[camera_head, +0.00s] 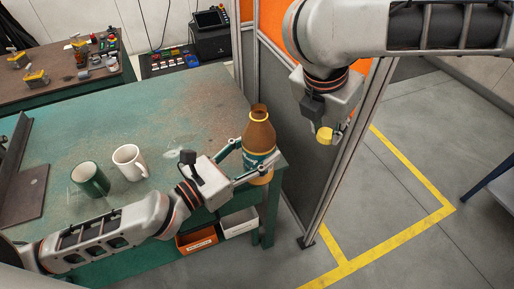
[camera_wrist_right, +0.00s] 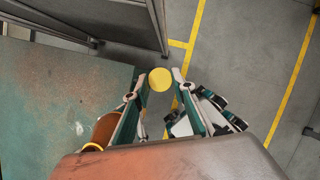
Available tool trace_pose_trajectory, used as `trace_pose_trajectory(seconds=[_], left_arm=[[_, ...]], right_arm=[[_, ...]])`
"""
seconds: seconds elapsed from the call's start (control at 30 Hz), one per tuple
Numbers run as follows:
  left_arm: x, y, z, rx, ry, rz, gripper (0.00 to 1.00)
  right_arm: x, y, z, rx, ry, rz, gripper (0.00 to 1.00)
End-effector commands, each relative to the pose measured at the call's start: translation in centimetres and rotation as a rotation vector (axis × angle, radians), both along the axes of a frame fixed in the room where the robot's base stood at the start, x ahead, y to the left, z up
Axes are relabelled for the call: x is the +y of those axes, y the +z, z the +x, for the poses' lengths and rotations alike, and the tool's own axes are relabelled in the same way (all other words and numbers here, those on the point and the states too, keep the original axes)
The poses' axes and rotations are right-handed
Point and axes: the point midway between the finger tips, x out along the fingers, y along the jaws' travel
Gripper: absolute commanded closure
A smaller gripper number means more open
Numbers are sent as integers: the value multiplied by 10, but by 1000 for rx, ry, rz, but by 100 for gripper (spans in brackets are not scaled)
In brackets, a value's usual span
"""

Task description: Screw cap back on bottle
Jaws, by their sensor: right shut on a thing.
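The brown bottle (camera_head: 259,133), with a dark label and an open yellow-ringed neck, stands upright at the table's right corner. My left gripper (camera_head: 259,158) reaches in from the left, its fingers closed around the bottle's two sides. My right gripper (camera_head: 329,130) is shut on the yellow cap (camera_head: 324,136) and holds it in the air to the right of the bottle, apart from it. In the right wrist view the cap (camera_wrist_right: 159,79) sits between the fingertips. The bottle (camera_wrist_right: 105,129) shows at lower left there, partly hidden by a finger.
A white mug (camera_head: 129,162) and a green mug (camera_head: 90,180) stand on the green table (camera_head: 185,110), left of the bottle. A grey panel with a metal post (camera_head: 345,150) stands close behind my right gripper. Orange and white bins (camera_head: 197,240) sit under the table.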

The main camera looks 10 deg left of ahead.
Motion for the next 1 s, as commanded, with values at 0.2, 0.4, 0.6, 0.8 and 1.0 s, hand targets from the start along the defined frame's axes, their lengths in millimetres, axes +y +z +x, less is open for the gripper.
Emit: trace_pose_trajectory(seconds=[0.2, 0.4, 0.6, 0.8, 1.0], left_arm=[[0, 1, 0, -3, -1, -1, 88], [0, 1, 0, -3, -1, -1, 88], [0, 1, 0, -2, -1, -1, 88], [0, 1, 0, -2, -1, -1, 88], [0, 1, 0, -3, -1, -1, 88]], right_arm=[[37, 29, 2, 2, 418, 5, 81], [68, 57, 2, 3, 768, 5, 81], [98, 88, 0, 2, 1103, 6, 81], [120, 115, -4, 3, 1374, 3, 81], [131, 129, -7, 4, 1512, -1, 81]])
